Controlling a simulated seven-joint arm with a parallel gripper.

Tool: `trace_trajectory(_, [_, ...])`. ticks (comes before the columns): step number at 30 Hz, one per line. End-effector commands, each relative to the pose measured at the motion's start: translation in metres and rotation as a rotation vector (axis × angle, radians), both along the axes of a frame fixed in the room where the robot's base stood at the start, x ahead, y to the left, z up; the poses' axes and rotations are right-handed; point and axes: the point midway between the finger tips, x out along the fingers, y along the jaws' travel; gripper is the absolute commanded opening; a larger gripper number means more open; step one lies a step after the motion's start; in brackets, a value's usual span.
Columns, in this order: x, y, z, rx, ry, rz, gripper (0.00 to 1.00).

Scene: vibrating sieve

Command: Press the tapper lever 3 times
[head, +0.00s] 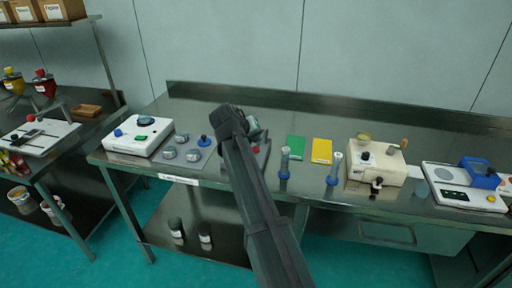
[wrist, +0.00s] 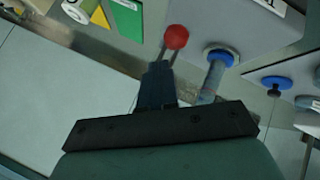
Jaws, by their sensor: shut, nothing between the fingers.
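The tapper lever, as it looks, is a grey rod with a red ball knob (wrist: 176,37) in the wrist view. In the head view, the grey machine (head: 262,158) stands mostly hidden behind my arm, with a bit of red showing. My fingertips are hidden there too.
A blue-topped post (wrist: 219,56) stands close right of my fingers. The bench also holds a white balance (head: 139,137), a grey plate with several small pots (head: 190,152), green (head: 296,148) and yellow (head: 321,151) cards, blue-based tubes (head: 284,164) and a cream machine (head: 377,168).

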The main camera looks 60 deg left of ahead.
Motion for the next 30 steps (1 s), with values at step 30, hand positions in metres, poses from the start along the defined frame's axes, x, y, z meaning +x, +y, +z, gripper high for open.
trace_trajectory(30, [0.000,0.000,-0.010,0.000,0.000,0.000,0.00])
